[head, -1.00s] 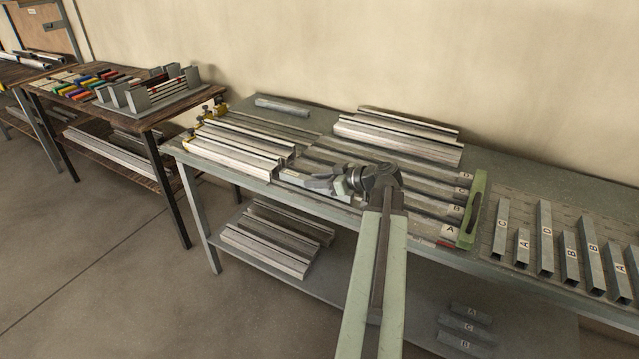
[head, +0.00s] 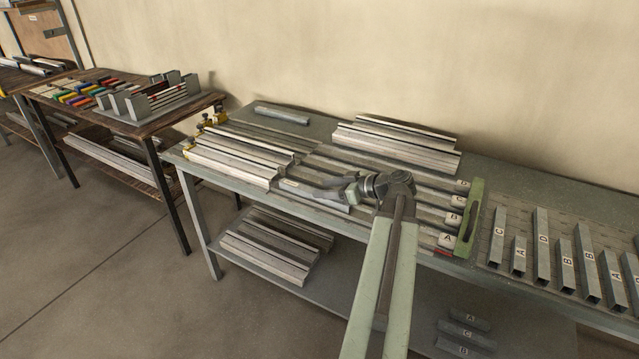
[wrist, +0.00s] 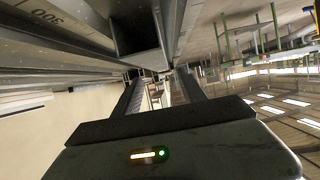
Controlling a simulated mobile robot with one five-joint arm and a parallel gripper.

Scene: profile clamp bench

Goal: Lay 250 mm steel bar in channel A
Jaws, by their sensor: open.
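Channels A to D run across the main bench, with tags at their right ends. Channel A is the nearest, and its tag (head: 447,240) shows by the green end block (head: 470,220). My gripper (head: 322,192) is low over the near side of the bench, left of channel A's tag, pointing left. A pale grey bar-like piece (head: 318,198) lies just below it; I cannot tell its length or whether it sits in channel A. In the wrist view my gripper (wrist: 160,88) is open with a clear gap, and a dark-ended square profile (wrist: 138,40) is close above the fingers.
Clamped profiles (head: 235,160) fill the bench's left part. Stacked profiles (head: 395,145) lie at the back. A scale marked 300 (wrist: 45,18) shows in the wrist view. The lower shelf (head: 350,285) has bare room.

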